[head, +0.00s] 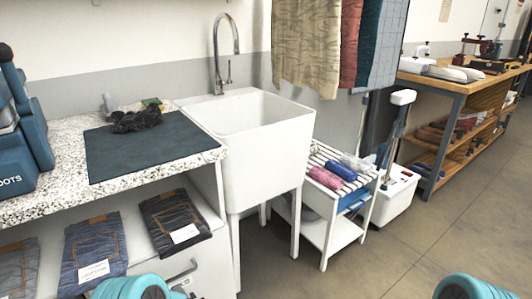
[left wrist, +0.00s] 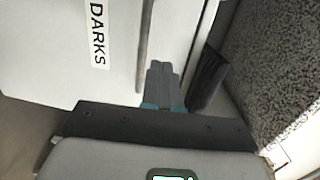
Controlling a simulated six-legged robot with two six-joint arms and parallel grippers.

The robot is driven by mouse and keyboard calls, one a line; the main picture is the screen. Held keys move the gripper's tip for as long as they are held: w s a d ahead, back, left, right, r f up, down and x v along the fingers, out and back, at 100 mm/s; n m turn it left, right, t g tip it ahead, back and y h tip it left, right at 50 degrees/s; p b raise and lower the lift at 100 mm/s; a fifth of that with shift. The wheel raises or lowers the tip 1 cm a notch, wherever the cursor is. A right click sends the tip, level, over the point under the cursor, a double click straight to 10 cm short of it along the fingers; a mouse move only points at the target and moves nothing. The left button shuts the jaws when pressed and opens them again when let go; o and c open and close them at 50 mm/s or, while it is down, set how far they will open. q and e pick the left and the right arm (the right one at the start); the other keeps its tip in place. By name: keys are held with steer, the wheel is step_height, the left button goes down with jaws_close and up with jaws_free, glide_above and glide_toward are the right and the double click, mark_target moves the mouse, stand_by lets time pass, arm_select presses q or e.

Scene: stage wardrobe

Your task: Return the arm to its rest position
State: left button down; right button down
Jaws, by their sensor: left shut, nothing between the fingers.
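My left arm (head: 140,287) comes in low at the left of the head view, in front of the counter unit. In the left wrist view my left gripper (left wrist: 163,70) has its grey fingers together, with nothing held between them. The fingers are over or in front of a white panel (left wrist: 60,45) with a "DARKS" label (left wrist: 98,35). Whether they touch it I cannot tell. A teal part of my right arm (head: 472,287) shows at the bottom right of the head view. My right gripper is out of view.
The speckled counter (head: 60,196) has a dark mat (head: 150,146) and a black crumpled cloth (head: 138,120). Folded jeans (head: 93,252) lie on the shelf below. A white sink (head: 262,150) and slatted rack (head: 335,205) stand beyond. Floor at right (head: 400,235) is clear.

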arm_select(q)
steer(key=s+d+f+n+g+h, duration=0.2)
steer(key=s+f+n+g+h, duration=0.15)
steer(key=s+f+h, duration=0.6)
steer(key=s+d+f+n+g+h, duration=0.25)
steer(key=s+d+n+g, duration=0.2)
steer(key=s, duration=0.45)
steer(key=s+d+f+n+g+h, duration=0.2)
steer(key=s+d+n+g+h, duration=0.15)
steer(key=s+d, duration=0.4)
step_height(320, 180, up, 26)
steer(key=s+a+p, duration=0.1)
steer(key=p, duration=2.4)
steer(key=shift+s+a+g+p, duration=0.25)
steer(key=shift+s+g+p, duration=0.1)
steer(key=shift+f+n+y, duration=0.1)
steer(key=shift+n+y, duration=0.15)
